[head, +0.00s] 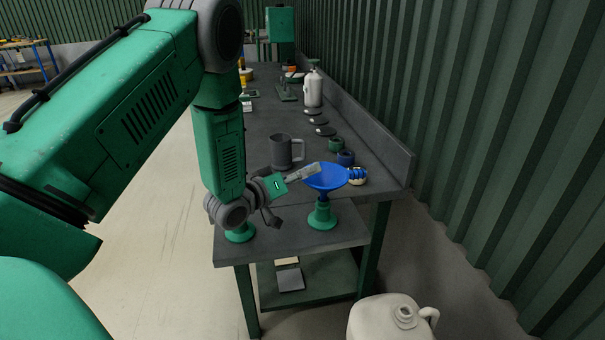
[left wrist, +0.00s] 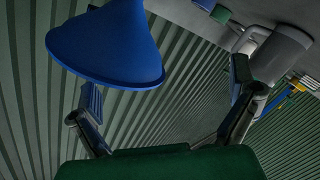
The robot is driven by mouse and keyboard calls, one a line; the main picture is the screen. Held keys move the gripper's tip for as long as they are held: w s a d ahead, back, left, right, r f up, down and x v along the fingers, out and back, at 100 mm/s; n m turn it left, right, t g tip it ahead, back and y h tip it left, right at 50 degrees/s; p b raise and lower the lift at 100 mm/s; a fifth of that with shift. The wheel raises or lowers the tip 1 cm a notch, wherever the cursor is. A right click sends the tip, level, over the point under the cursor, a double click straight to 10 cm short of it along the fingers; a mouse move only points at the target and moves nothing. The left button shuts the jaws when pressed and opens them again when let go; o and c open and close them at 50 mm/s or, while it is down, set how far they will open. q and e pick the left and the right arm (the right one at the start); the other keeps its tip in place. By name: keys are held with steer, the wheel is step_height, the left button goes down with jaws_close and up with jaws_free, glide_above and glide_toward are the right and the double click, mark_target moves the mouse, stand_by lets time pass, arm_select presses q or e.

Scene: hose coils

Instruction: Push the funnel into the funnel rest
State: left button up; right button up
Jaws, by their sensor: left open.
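The blue funnel (head: 328,178) stands about upright above the green funnel rest (head: 322,216) at the near right corner of the bench. Its narrow lower part meets the top of the rest; how deep it sits I cannot tell. My left gripper (head: 308,171) comes in from the left, its fingertips beside the funnel's left rim. In the left wrist view my left gripper (left wrist: 165,78) has its fingers spread with nothing clasped. The funnel's cone (left wrist: 105,42) shows there at upper left, near one finger; contact is unclear. My right gripper is out of view.
A second green base (head: 240,233) stands at the bench's (head: 258,120) near left, below my wrist. A grey mug (head: 283,152) stands behind the gripper. A blue-and-cream item (head: 357,176) and coils (head: 345,157) lie near the funnel. A cream jug (head: 390,318) stands in front.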

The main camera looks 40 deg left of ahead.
arm_select(q)
steer(key=shift+s+a+r+p, duration=0.1)
steer(key=shift+s+p, duration=0.25)
steer(key=shift+s, duration=0.65)
steer(key=shift+s, duration=0.2)
steer(key=s+a+r, duration=0.1)
steer(key=s, duration=1)
steer(key=shift+s+a, duration=0.3)
steer(key=shift+s, duration=0.05)
stand_by(0.6)
